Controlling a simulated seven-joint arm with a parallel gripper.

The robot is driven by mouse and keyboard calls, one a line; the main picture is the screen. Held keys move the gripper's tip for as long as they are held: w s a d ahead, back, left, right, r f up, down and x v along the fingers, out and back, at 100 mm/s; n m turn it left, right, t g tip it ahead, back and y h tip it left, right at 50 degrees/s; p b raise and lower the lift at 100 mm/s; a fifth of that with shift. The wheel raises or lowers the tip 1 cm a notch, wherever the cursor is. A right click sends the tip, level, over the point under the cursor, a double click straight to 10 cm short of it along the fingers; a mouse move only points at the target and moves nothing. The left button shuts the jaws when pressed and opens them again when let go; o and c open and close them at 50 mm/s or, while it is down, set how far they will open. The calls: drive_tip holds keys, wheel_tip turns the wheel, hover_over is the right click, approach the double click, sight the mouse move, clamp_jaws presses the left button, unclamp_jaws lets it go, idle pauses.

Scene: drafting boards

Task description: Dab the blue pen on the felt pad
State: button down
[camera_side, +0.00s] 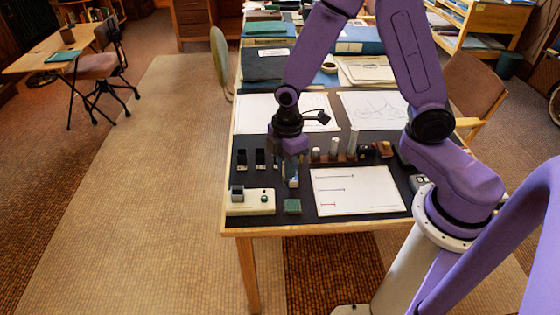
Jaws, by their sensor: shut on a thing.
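My gripper (292,179) points down over the near left part of the dark desk mat. It is shut on a slim, partly hidden thing with a bluish tint, which appears to be the blue pen (292,183). The fingers cover most of it, and its tip is too small to make out. A small dark green square block, likely the felt pad (292,207), lies just in front of the gripper near the table's front edge. In the picture the pen is above the pad; I cannot tell the exact gap.
A white sheet (357,190) with short ruled lines lies right of the pad. Several small upright pieces, including a pale cylinder (333,148), stand behind the sheet. Large drawings lie farther back.

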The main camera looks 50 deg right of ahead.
drive_tip(key=shift+w+d+f, duration=0.1)
drive_tip(key=shift+d+f, duration=0.5)
drive_tip(key=shift+f, duration=1.2)
drive_tip(key=shift+w+d+f, duration=0.1)
drive_tip(key=shift+d+f, duration=0.5)
drive_tip(key=shift+f, duration=1.25)
drive_tip(key=shift+d+f, duration=0.6)
drive_tip(key=shift+f, duration=1.2)
drive_tip(key=shift+f, duration=0.55)
drive_tip(key=shift+r, duration=0.5)
drive_tip(key=shift+f, duration=0.55)
